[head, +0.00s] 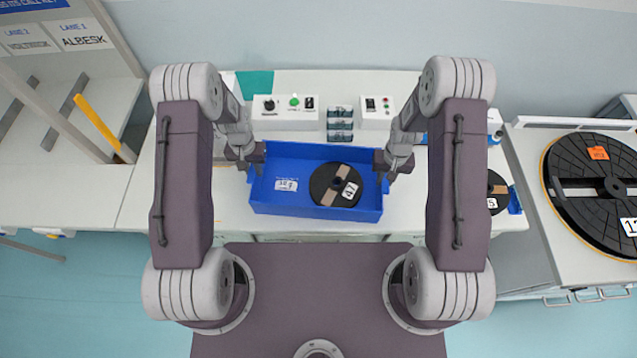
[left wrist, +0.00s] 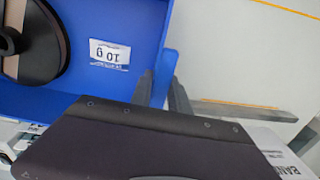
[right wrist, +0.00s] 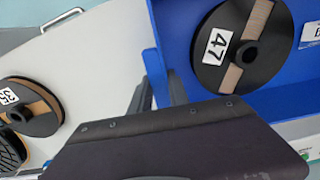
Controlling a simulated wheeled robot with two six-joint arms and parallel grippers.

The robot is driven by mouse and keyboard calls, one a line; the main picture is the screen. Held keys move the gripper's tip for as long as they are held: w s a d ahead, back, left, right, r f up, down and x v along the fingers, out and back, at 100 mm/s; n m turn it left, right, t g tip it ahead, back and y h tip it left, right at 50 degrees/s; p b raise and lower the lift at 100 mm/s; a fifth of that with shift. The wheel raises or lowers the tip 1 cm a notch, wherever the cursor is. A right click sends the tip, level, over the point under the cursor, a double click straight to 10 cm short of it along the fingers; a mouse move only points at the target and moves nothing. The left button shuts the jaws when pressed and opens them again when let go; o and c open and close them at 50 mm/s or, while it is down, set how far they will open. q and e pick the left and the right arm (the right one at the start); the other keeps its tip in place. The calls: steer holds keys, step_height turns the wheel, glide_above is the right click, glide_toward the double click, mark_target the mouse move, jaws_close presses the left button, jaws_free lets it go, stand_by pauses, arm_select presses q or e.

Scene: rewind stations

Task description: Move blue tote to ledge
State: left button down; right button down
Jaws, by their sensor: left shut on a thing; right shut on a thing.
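The blue tote (head: 300,209) is in the middle of the head view, between my two arms, at the white worktop. A black reel labelled 47 (head: 325,182) lies flat inside it, and a white label (head: 286,185) shows to the reel's left. My left gripper (head: 250,165) is shut on the tote's left side wall, which also shows in the left wrist view (left wrist: 165,75). My right gripper (head: 384,170) is shut on the tote's right side wall, seen too in the right wrist view (right wrist: 155,75). I cannot tell whether the tote touches the worktop.
More black reels (head: 496,190) sit at the right. A large black disc (head: 590,175) lies on the far-right bench. A lane rack (head: 70,80) stands at the left.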

arm_select(q)
steer(key=shift+w+r, duration=0.1)
steer(key=shift+r, duration=0.05)
arm_select(e)
steer(key=shift+r, duration=0.2)
